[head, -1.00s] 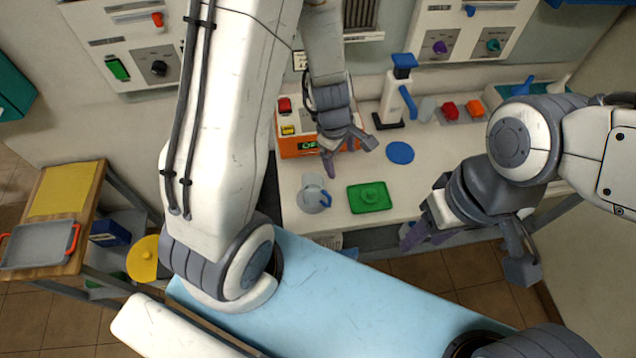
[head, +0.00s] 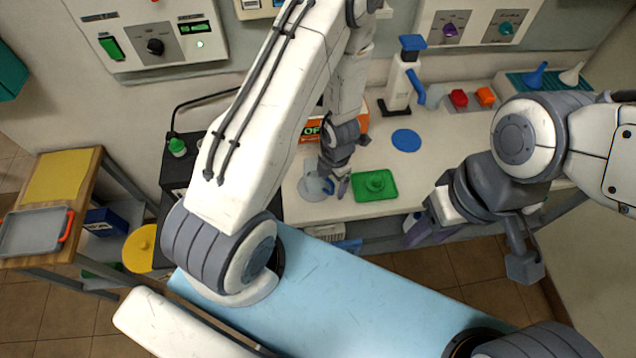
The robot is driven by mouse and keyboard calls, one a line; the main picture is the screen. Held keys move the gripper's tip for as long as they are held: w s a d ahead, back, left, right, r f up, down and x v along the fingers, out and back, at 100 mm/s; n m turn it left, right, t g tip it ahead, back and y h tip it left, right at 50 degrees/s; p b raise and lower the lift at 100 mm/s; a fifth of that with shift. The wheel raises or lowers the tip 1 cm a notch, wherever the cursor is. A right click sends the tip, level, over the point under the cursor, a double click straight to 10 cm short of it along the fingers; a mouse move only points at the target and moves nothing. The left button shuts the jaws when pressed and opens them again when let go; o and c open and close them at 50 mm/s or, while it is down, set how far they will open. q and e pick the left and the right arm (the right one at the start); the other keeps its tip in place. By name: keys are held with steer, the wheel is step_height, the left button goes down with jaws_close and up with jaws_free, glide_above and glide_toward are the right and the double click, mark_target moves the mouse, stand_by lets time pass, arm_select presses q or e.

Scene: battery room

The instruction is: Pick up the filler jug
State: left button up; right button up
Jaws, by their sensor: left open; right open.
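The filler jug (head: 312,188), a pale grey vessel with a blue handle, stands on the white counter, partly hidden behind my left gripper. My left gripper (head: 335,178) is open, pointing down at the jug's right side, with its fingers close by the blue handle. I cannot tell whether they touch the handle or stand around it. My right gripper (head: 468,250) is open and empty, in front of the counter at the right, well away from the jug.
A green tray (head: 360,190) lies just right of the jug, and a blue disc (head: 406,140) lies behind it. An orange device (head: 310,132) is partly hidden by my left arm. A white stand with a blue lever (head: 398,88) is at the back. A wooden-topped cart (head: 84,170) stands left.

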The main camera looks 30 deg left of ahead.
arm_select(q)
steer(key=f+b, duration=0.2)
steer(key=f, duration=0.1)
steer(key=f+b, duration=0.1)
steer(key=f, duration=0.1)
steer(key=shift+w+a, duration=0.2)
steer(key=shift+a, duration=0.2)
steer(key=shift+r, duration=0.1)
steer(key=shift+c, duration=0.5)
jaws_close()
